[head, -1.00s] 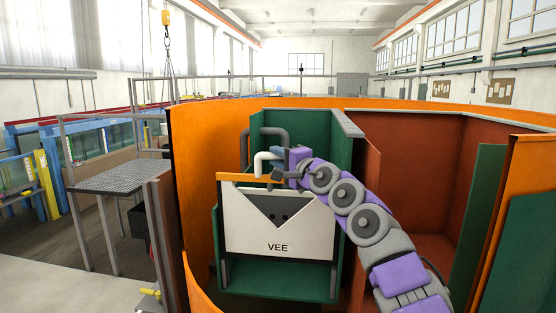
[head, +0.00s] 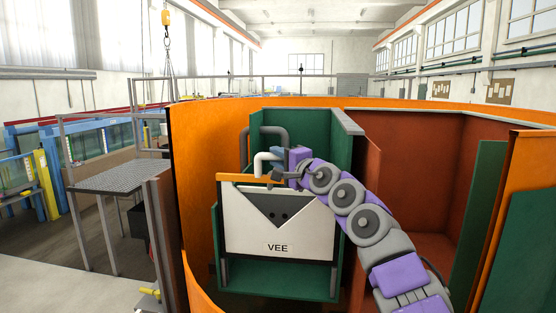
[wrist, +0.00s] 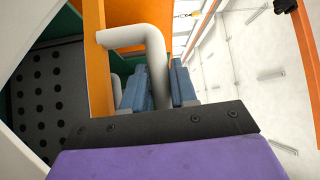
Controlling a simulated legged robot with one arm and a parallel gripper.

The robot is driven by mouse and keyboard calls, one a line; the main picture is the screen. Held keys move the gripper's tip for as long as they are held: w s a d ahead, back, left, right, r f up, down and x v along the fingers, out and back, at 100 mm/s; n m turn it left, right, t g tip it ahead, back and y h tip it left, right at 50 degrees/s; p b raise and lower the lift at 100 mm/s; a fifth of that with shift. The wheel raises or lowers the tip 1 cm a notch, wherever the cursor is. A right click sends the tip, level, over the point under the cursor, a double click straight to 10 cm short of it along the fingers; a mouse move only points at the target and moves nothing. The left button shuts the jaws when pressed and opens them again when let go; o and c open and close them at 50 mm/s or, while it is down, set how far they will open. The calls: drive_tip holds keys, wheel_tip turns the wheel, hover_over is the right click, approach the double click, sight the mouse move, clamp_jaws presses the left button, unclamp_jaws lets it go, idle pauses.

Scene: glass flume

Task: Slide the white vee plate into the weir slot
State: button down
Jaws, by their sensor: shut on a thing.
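The white vee plate (head: 305,240) is upright in the head view, marked VEE, with a dark V notch and an orange top bar (head: 235,178). My gripper (head: 275,160) is at its top, shut on the plate's bent white handle (head: 262,160). In the wrist view the handle (wrist: 150,45) runs from the orange bar down to the blue fingers of my gripper (wrist: 158,88). The plate stands in front of a green channel (head: 275,280), with grey upright rails (head: 225,270) showing below its lower corners. I cannot tell whether its edges sit inside the slot.
A curved orange wall (head: 200,200) surrounds the green channel. A rust-red compartment (head: 430,180) lies to the right, partly behind my arm. A grey grated platform (head: 120,178) stands at the left. A dark perforated panel (wrist: 45,100) shows in the wrist view.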

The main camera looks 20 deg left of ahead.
drive_tip(key=shift+d+f+b, duration=0.1)
drive_tip(key=shift+f+b, duration=5.1)
drive_tip(key=shift+f, duration=0.35)
drive_tip(key=c, duration=0.8)
unclamp_jaws()
drive_tip(key=shift+s, duration=0.1)
drive_tip(key=shift+s+d+f+b, duration=0.1)
drive_tip(key=shift+s+d+b, duration=0.2)
drive_tip(key=shift+d, duration=0.35)
drive_tip(key=b, duration=0.6)
approach(277, 196)
drive_tip(key=v, duration=0.8)
